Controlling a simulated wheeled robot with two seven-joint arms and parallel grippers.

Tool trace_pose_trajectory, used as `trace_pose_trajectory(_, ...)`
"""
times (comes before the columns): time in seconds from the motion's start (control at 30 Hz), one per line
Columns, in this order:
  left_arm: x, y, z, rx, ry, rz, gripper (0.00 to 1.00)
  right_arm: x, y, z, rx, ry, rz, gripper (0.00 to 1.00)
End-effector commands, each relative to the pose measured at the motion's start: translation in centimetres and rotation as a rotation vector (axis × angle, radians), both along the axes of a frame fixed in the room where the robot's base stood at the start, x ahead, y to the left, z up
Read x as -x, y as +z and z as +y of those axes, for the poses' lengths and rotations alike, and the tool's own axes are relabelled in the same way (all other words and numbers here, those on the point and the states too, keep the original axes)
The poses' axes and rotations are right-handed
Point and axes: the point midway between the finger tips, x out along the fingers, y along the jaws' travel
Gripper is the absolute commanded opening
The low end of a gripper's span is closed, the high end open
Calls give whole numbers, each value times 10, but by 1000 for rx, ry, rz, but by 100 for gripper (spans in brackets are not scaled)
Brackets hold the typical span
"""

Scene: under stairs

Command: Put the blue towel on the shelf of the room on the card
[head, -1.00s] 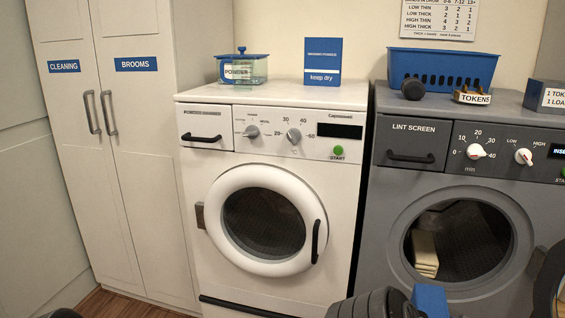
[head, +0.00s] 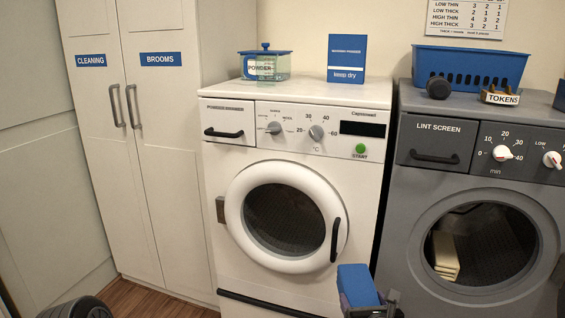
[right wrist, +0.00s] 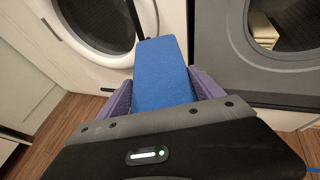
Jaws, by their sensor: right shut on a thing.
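The blue towel (head: 357,285) is a folded block at the bottom of the head view, in front of the white washer. My right gripper (head: 366,308) is shut on it. In the right wrist view the towel (right wrist: 162,75) stands out between the two purple fingers of the gripper (right wrist: 163,98), with floor and the machine fronts beyond. My left gripper is not in view; only a dark piece of my left arm shows at bottom left. I see no shelf and no card naming a room.
A white washer (head: 300,130) with its round door shut carries a powder box (head: 268,67) and a blue sign (head: 346,60). The grey dryer (head: 425,200) holds a cream item (head: 445,257) and carries a blue basket (head: 470,66). A white cupboard (head: 165,190) labelled CLEANING and BROOMS is shut. Wooden floor (head: 150,302) shows.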

Motion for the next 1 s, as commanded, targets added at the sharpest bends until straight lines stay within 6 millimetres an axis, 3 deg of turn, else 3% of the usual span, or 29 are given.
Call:
trace_pose_trajectory(0.03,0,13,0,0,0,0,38,1,15,0,-1,0,-2,3)
trace_pose_trajectory(0.37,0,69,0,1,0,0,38,12,77,-1,1,-3,-3,3)
trace_pose_trajectory(0.7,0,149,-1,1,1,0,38,30,165,-2,1,-2,-2,3)
trace_pose_trajectory(1.0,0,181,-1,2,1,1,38,39,201,-2,-1,-3,-2,3)
